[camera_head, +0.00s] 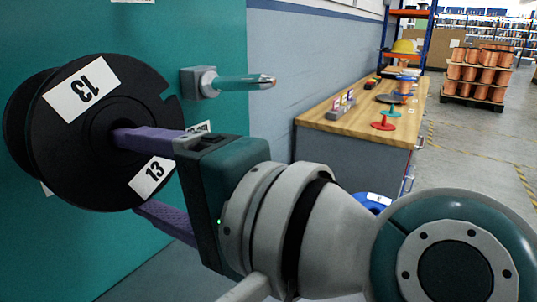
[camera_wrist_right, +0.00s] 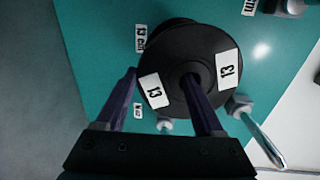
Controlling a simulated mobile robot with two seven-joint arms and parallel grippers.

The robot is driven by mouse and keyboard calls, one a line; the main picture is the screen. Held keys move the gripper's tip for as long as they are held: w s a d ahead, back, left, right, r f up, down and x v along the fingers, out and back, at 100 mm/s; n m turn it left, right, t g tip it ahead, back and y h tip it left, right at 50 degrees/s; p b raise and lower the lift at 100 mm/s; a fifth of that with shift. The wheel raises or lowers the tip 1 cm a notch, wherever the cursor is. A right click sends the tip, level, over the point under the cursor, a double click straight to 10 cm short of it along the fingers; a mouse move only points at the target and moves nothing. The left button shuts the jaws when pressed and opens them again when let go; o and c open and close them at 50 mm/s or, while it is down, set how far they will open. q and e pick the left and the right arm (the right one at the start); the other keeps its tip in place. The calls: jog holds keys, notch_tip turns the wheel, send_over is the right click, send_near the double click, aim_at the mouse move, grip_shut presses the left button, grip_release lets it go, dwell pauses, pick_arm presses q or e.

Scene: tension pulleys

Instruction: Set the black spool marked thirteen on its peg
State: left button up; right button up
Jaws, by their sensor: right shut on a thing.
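The black spool (camera_head: 95,165) has white labels marked 13 on its flange and shows at the left of the head view. It also shows in the right wrist view (camera_wrist_right: 192,55). My right gripper (camera_head: 128,172) is shut on it, with one purple finger in the central hole and the other outside the rim. The spool is in front of the teal panel (camera_head: 190,30); I cannot tell the gap. A bare peg (camera_head: 235,83) with a teal shaft and metal tip sticks out to the spool's upper right. My left gripper is not in view.
In the right wrist view, a long peg (camera_wrist_right: 262,138) stands beside the spool and another peg mount (camera_wrist_right: 290,6) is at the top right. Small panel labels (camera_wrist_right: 140,37) are partly hidden. A wooden-topped bench (camera_head: 350,118) with small items stands behind at the right.

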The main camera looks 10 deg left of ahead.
jog(key=shift+w+a, duration=0.1)
jog(key=shift+a, duration=0.05)
dwell(0.3)
jog(key=shift+w+a, duration=0.25)
jog(key=shift+a, duration=0.45)
jog(key=shift+f, duration=0.1)
jog(key=shift+s+d, duration=0.1)
jog(key=shift+d, duration=0.15)
dwell(1.0)
jog(key=shift+a, duration=0.3)
jog(key=shift+d, duration=0.3)
dwell(0.7)
jog(key=shift+a, duration=0.1)
jog(key=shift+a, duration=0.15)
